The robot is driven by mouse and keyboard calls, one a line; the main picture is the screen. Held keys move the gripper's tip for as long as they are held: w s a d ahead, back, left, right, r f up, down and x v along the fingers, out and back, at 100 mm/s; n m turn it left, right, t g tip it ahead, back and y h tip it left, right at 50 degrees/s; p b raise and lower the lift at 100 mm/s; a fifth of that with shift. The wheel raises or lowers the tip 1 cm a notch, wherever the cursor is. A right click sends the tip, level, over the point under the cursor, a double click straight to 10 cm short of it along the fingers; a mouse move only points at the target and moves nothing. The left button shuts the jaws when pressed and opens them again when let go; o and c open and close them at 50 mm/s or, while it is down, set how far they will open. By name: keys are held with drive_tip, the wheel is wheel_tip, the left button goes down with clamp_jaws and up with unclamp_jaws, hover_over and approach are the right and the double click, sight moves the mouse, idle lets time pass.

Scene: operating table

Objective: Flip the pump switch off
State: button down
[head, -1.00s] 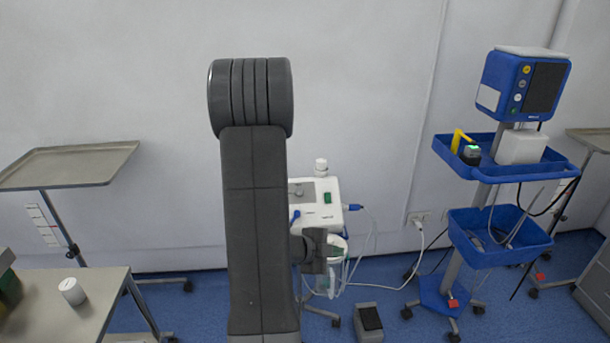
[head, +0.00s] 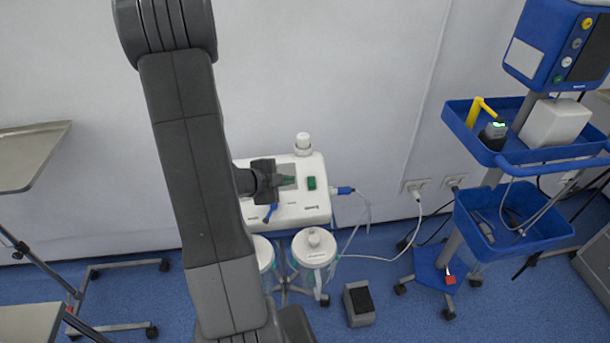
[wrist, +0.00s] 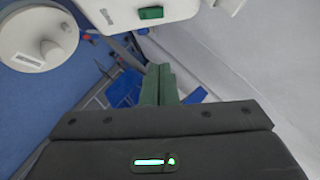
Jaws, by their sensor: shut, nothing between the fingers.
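The white suction pump (head: 300,212) stands against the wall, with a green rocker switch (head: 311,183) on its sloped front panel. The switch also shows at the top of the wrist view (wrist: 151,12). I cannot tell which way it is tipped. My gripper (head: 292,181) is shut and empty, just left of the switch and in front of the pump's panel. My gripper hides part of the panel's left half.
Round-lidded canisters (head: 314,247) hang below the pump. A blue connector (head: 343,190) and tubing leave its right side. A foot pedal (head: 359,303) lies on the floor. A blue trolley (head: 487,245) stands right. A metal tray table (head: 30,155) stands left. Floor between pump and trolley is mostly clear.

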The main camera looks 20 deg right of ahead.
approach(314, 179)
drive_tip(key=s+d, duration=0.1)
drive_tip(key=d, duration=0.3)
drive_tip(key=shift+w+d+f+p, duration=0.3)
drive_tip(key=shift+w+d+f, duration=0.15)
drive_tip(key=shift+w+f, duration=0.25)
drive_tip(key=shift+w+d+f, duration=0.1)
drive_tip(key=shift+w+f, duration=0.5)
drive_tip(key=shift+f, duration=0.25)
drive_tip(key=shift+w, duration=0.2)
drive_tip(key=shift+f, duration=0.15)
